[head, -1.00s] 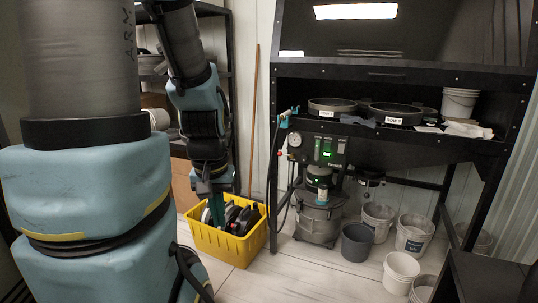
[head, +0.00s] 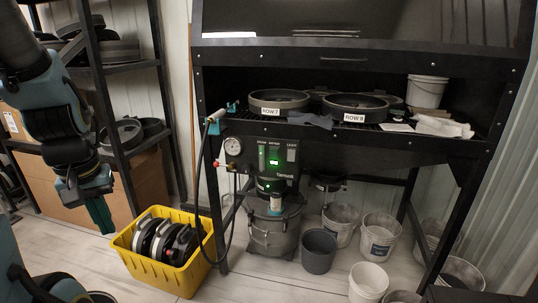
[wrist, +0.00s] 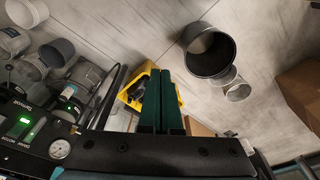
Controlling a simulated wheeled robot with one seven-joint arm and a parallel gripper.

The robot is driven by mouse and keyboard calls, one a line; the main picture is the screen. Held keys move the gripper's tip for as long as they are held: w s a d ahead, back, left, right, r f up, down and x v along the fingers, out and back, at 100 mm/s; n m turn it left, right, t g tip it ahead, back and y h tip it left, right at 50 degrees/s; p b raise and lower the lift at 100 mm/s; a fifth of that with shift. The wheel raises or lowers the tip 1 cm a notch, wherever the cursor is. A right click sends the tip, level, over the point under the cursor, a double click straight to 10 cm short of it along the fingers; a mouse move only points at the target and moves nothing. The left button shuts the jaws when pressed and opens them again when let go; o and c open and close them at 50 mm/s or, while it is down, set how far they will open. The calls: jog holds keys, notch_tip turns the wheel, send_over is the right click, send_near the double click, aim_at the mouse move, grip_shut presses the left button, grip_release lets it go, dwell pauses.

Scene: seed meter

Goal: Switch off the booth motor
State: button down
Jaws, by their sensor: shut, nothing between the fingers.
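The booth (head: 350,135) is a black metal frame with a shelf. Its dark control panel (head: 292,163) hangs under the shelf front, with a green lit part (head: 274,162) and small labels too fine to read surely. The panel also shows at the lower left of the wrist view (wrist: 12,148), turned over, with green lit spots. A round gauge (head: 233,146) sits left of the panel. My gripper (head: 102,218) has green fingers pointing down, left of the yellow crate and well apart from the panel. In the wrist view its fingers (wrist: 160,88) are together and empty.
A yellow crate (head: 125,243) of dark discs stands on the floor before the booth. A hose (head: 233,215) hangs from the booth's left corner. A grey canister (head: 272,238) and several buckets (head: 368,278) stand underneath. A shelf rack (head: 105,110) is at left.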

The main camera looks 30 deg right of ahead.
aim_at(273, 151)
jog(key=w+d+f+n+t+h+b, duration=0.1)
jog(key=w+d+f+t+h+b, duration=0.15)
jog(key=w+d+f+b, duration=0.3)
jog(key=w+d+f+n+t+h+b, duration=0.1)
jog(key=w+d+f+n+t+b, duration=0.2)
jog(key=w+d, duration=0.5)
jog(key=w+d+f+t+h+b, duration=0.1)
jog(key=w+d+f+t+b, duration=0.15)
jog(key=w+d+b, duration=0.45)
jog(key=s+d+n+t+h+b, duration=0.1)
jog(key=d+n+h+b, duration=0.1)
jog(key=d, duration=0.5)
jog(key=s+d+n+t+h+b, duration=0.1)
jog(key=d+n+t+h+b, duration=0.1)
jog(key=d, duration=0.6)
jog(key=d+f+n+t+h+b, duration=0.1)
jog(key=d+h+b, duration=0.3)
jog(key=d, duration=0.4)
jog(key=shift+s+n+t+b, duration=0.3)
jog(key=shift+s+n+b, duration=0.1)
jog(key=shift+n+b, duration=0.45)
jog(key=shift+h, duration=0.25)
jog(key=x, duration=1.4)
jog(key=shift+a+p, duration=0.1)
jog(key=shift+p, duration=0.3)
jog(key=shift+w, duration=0.1)
